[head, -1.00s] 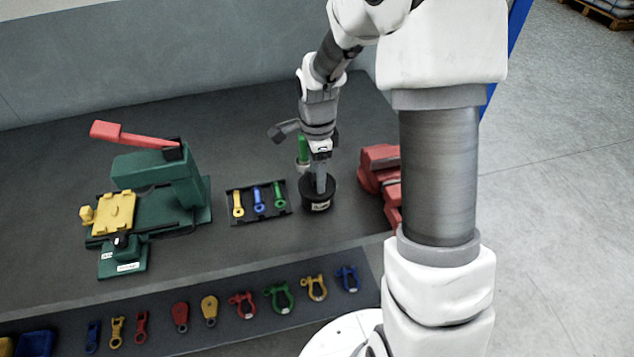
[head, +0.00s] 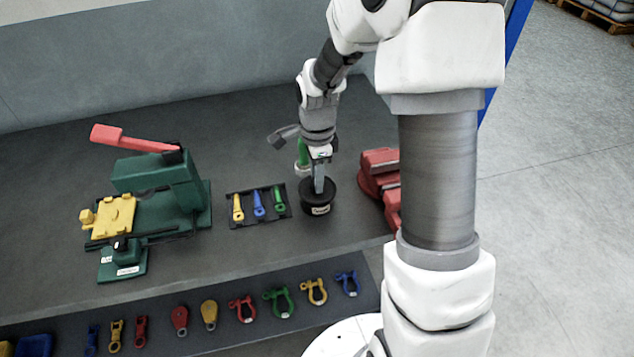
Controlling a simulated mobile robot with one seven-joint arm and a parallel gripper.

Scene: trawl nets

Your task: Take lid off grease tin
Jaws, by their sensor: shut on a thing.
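The grease tin (head: 319,208) is a short black round tin with a pale label on its front, standing on the dark bench. Its black lid (head: 309,187) shows as the round top of the tin. My gripper (head: 319,186) points straight down over the middle of the lid, with its fingers shut on the lid's top. The fingers hide the part they grip. I cannot see a clear gap between lid and tin.
A green bottle-like thing (head: 302,152) stands close behind the tin. A black tray (head: 244,218) with yellow, blue and green tools lies left. A red vise (head: 378,180) is right, a green press (head: 165,185) far left. Several shackles (head: 279,301) lie along the front strip.

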